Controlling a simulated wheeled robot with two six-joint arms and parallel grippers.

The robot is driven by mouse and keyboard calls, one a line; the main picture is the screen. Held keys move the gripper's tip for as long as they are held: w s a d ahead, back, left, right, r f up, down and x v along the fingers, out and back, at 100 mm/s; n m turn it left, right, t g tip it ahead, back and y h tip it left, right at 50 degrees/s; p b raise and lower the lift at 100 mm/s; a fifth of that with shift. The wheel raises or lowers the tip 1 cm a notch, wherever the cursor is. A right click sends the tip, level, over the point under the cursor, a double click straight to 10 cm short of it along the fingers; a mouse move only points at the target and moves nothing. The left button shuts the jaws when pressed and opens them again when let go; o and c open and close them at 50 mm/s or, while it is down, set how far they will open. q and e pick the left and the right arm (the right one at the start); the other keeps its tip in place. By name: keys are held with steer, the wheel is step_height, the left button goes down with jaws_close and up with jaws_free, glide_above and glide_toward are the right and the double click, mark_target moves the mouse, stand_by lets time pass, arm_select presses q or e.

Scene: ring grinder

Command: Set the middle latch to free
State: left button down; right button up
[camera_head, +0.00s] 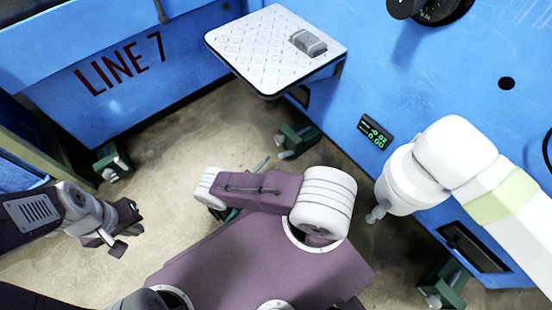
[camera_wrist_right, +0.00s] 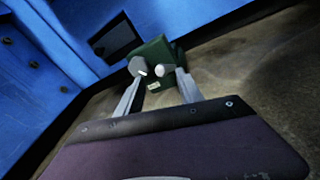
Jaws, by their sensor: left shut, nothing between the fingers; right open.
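The middle latch (camera_head: 297,140) is a dark green block with a pale lever end, low at the foot of the blue machine. In the right wrist view a green latch (camera_wrist_right: 156,52) shows a grey round part and a pale knob on its front; its lever setting is unclear. My right gripper (camera_wrist_right: 157,80) is open, its two fingers spread toward this latch with no clear contact. In the head view my arm hides most of this gripper. My left gripper (camera_head: 118,236) is shut and empty, over the floor at the left, away from the latches.
Similar green latches stand at the left (camera_head: 112,162) and lower right (camera_head: 438,287). A white textured shelf (camera_head: 255,50) holding a grey block (camera_head: 308,42) juts out above the middle latch. A small display (camera_head: 375,132) is on the blue wall. Bare concrete floor (camera_head: 180,160) lies between the latches.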

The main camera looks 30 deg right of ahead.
steer(key=shift+v, duration=2.25)
